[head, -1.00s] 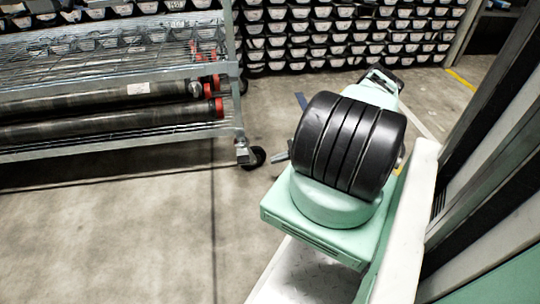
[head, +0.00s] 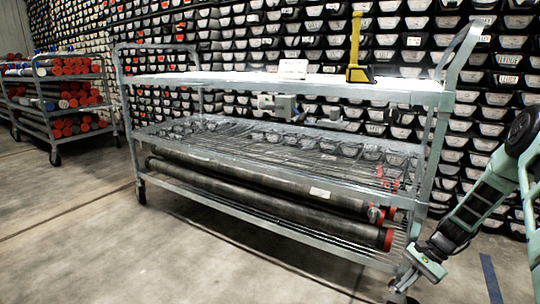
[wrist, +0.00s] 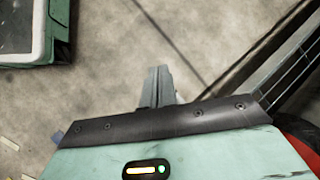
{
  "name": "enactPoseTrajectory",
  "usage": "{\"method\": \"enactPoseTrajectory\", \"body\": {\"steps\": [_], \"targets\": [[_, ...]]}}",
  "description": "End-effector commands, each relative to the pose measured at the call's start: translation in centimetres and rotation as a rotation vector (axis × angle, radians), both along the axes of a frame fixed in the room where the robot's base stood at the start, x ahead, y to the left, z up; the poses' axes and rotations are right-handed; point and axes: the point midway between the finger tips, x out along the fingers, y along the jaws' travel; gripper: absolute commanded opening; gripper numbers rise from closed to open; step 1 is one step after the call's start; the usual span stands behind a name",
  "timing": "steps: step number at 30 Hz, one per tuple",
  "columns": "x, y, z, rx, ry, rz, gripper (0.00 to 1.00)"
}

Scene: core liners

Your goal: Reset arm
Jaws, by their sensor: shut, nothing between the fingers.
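My arm reaches down from the right edge of the head view. My gripper (head: 405,284) hangs low beside the right end of the cart (head: 250,86), close to its corner post. The wrist view shows the gripper's fingers (wrist: 158,88) together, with nothing between them and bare floor beyond. Two long dark core liners (head: 270,185) with red end caps lie on the cart's bottom shelf, apart from the fingers. A red round end, partly cut off, also shows at the right edge of the wrist view.
A yellow tool (head: 356,50) and a white box (head: 292,68) stand on the cart's top shelf. Another cart (head: 60,95) with several red-capped tubes is at the far left. Racks of trays (head: 500,80) fill the back wall. The floor (head: 200,255) in front is clear.

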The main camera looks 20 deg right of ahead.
Motion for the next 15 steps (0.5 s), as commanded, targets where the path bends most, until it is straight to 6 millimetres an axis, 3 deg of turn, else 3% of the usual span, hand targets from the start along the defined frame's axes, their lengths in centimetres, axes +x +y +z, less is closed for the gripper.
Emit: {"method": "enactPoseTrajectory", "body": {"steps": [1, 8, 15], "targets": [[0.5, 1.3, 1.8, -0.055, -0.01, 0.082, 0.0], [1.1, 6.8, 8.8, -0.277, -0.086, 0.409, 0.0], [-0.3, 13.5, 16.1, -0.497, -0.235, 0.761, 0.0]]}}
